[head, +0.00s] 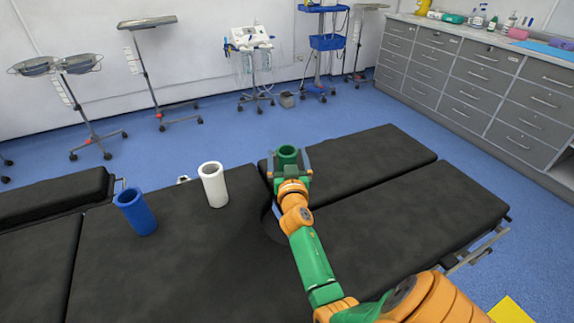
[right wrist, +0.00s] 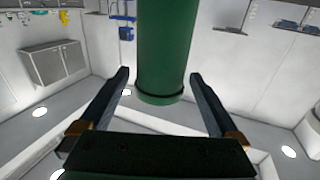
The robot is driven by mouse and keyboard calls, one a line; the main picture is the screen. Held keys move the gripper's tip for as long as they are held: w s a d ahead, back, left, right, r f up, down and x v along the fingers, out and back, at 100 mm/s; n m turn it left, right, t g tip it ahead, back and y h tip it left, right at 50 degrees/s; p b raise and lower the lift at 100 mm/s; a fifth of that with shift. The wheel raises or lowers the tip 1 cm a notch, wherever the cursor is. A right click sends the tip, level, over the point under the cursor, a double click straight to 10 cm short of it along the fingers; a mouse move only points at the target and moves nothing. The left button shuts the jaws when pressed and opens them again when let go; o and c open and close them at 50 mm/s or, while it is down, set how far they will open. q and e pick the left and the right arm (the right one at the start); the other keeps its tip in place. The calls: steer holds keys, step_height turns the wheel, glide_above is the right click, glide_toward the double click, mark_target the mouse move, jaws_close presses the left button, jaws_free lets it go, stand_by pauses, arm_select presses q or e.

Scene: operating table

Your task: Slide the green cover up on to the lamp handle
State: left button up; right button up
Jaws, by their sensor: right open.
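The green cover (head: 287,153) is an upright, open-topped tube above the black operating table (head: 370,220). My right gripper (head: 288,165) is around it, with one finger on each side. In the right wrist view the green cover (right wrist: 166,45) sits between the two open fingers of the right gripper (right wrist: 159,76), with a visible gap on both sides. A dark ring runs around its near end there. What the cover's lower end rests on is hidden in the head view. The lamp handle is not in view, nor is my left gripper.
A white tube (head: 214,186) and a blue tube (head: 136,212) stand on the table to the left of the green cover. Wheeled stands and grey drawer cabinets (head: 470,85) are beyond the table. The table's right part is clear.

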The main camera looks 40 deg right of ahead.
steer(key=shift+w+d+f, duration=0.15)
steer(key=shift+w+d, duration=0.2)
steer(key=shift+w, duration=0.1)
steer(key=shift+s, duration=0.1)
steer(key=shift+c, duration=1.3)
jaws_close()
